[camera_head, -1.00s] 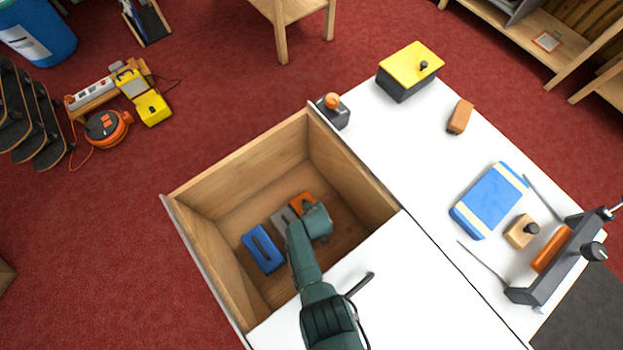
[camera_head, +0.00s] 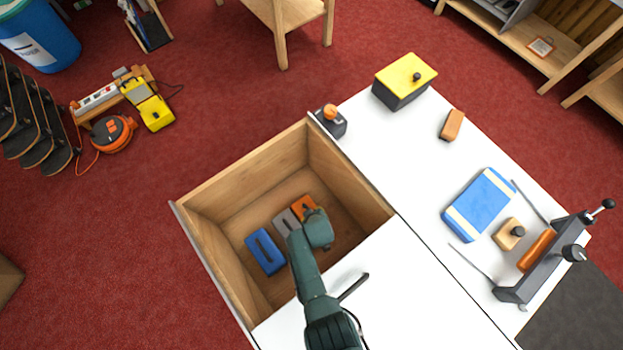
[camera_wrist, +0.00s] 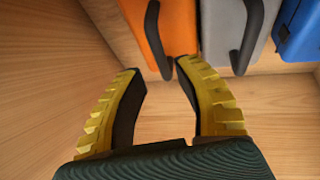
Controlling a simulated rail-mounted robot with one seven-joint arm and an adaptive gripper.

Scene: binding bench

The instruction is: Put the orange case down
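The orange case (camera_head: 302,205) is in the open wooden drawer, at the far end of a row with a grey case (camera_head: 285,221) and a blue case (camera_head: 265,252). In the wrist view the orange case (camera_wrist: 172,25) has a dark handle, and the grey case (camera_wrist: 225,25) is to its right. My gripper (camera_wrist: 158,70) is open and empty. The near end of the handle shows between its fingertips, with gaps on both sides. In the head view my arm hides the fingers and part of the orange case.
Wooden drawer walls (camera_head: 243,164) surround the cases; bare floor lies nearer my gripper. The white bench top (camera_head: 380,135) holds a yellow-lidded box (camera_head: 404,82), an orange block (camera_head: 452,125), a blue book (camera_head: 478,205) and a dark clamp frame (camera_head: 545,262).

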